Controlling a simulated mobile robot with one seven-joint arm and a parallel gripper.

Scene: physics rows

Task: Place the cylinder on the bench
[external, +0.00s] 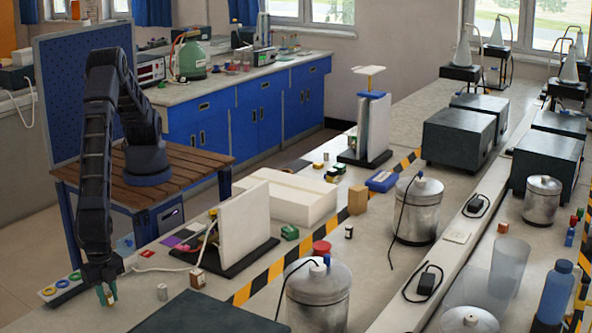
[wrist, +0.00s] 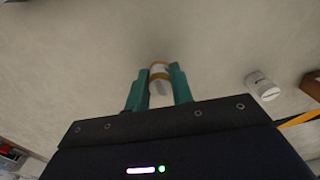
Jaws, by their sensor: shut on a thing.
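My gripper (external: 107,295) points down over the near left end of the pale grey bench (wrist: 80,60). In the external view the fingers largely hide the held cylinder. I cannot tell whether it touches the bench or hangs just above it. A separate small grey-white cylinder (external: 162,292) stands on the bench to the right of my gripper, and it also shows in the wrist view (wrist: 262,86).
A small brown block (external: 197,278) sits beyond the loose cylinder. A white upright board (external: 243,230) and a metal canister (external: 318,298) stand farther right.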

